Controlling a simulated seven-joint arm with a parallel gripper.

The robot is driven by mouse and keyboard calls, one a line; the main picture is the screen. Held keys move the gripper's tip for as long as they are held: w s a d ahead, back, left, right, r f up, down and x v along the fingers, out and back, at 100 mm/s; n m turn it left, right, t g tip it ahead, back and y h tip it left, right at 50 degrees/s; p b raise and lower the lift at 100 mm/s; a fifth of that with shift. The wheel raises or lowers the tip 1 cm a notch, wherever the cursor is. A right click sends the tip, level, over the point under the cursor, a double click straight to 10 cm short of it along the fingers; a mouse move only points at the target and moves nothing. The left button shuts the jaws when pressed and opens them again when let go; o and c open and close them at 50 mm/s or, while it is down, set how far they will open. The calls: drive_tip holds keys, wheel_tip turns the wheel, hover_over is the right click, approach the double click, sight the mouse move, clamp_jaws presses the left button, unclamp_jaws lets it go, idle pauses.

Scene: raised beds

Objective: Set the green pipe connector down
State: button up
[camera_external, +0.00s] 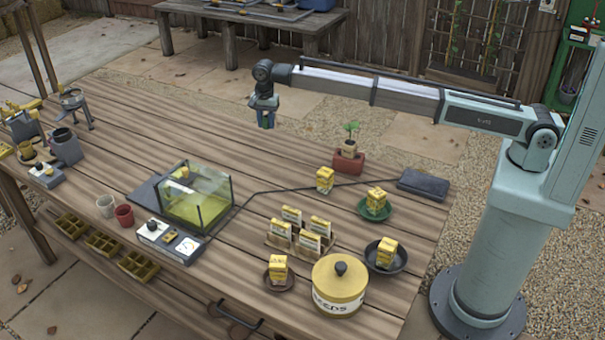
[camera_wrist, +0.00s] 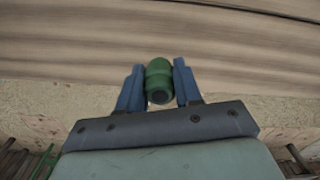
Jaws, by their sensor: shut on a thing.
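My gripper (camera_external: 266,117) hangs at the end of my outstretched arm, near the far edge of the wooden table (camera_external: 120,125). In the wrist view my gripper (camera_wrist: 159,82) is shut on the green pipe connector (camera_wrist: 159,76), with one blue finger on each side of it. The connector is a short green cylinder with a thicker band. In the external view it is too small and covered to make out clearly between the fingers. The gripper appears raised at the table's far edge; its exact height cannot be told.
A potted seedling in a red block (camera_external: 348,163) stands right of the gripper. A glass tank (camera_external: 195,200) stands mid-table. A yellow seed tin (camera_external: 339,287), seed packets (camera_external: 300,232) and small dishes (camera_external: 374,210) fill the near right. The far-left tabletop is mostly clear.

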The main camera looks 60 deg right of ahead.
sight(267, 140)
drive_tip(key=shift+f, duration=2.35)
drive_tip(key=shift+f, duration=0.1)
drive_tip(key=o, duration=1)
wheel_tip(267, 140, up, 12)
drive_tip(key=shift+r, duration=0.1)
